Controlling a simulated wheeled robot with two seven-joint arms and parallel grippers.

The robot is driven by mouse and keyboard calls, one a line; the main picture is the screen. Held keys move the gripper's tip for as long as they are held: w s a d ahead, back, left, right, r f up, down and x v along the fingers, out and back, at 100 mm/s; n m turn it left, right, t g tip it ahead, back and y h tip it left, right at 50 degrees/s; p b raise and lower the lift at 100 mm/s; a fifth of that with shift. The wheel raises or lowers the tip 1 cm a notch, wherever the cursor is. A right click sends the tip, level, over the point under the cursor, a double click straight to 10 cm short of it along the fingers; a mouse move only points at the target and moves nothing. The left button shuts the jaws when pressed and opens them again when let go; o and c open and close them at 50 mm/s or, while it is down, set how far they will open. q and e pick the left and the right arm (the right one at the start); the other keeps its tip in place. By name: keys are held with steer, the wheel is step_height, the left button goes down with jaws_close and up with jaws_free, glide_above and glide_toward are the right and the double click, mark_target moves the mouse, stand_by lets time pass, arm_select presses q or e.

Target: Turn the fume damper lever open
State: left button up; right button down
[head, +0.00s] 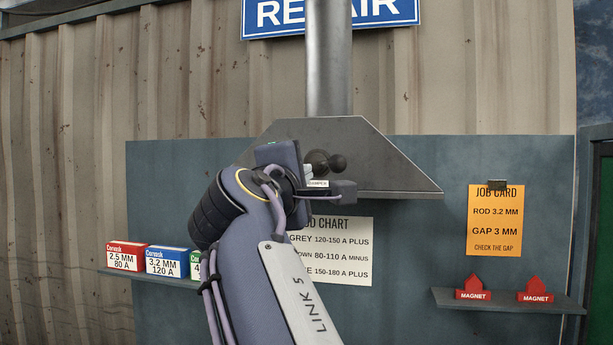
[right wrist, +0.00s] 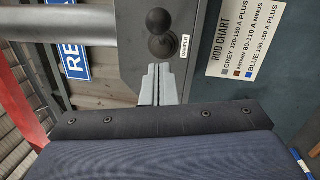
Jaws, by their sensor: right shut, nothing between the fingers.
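The fume damper lever (head: 337,162) is dark, with a ball knob on a short arm from a round hub, on the grey hood front. In the head view the knob points right of the hub. In the right wrist view the lever (right wrist: 159,20) stands just beyond the fingertips, with a small DAMPER label (right wrist: 184,47) beside it. My right gripper (head: 308,171) is shut and empty, its pale fingertips (right wrist: 158,68) close to the hub; I cannot tell whether they touch. My right wrist hides part of the hood's left side. My left gripper is not in view.
The hood (head: 395,178) hangs under a vertical pipe (head: 328,70) on a blue-grey panel. A rod chart (head: 345,255) is below it. Rod boxes (head: 167,262) stand on the left shelf, red magnets (head: 535,290) on the right one. The panel right of the hood has a job card (head: 494,222).

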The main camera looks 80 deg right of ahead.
steer(key=s+b+v, duration=0.1)
steer(key=b+v, duration=0.1)
steer(key=v, duration=0.7)
steer(key=shift+a, duration=0.4)
steer(key=shift+f, duration=0.1)
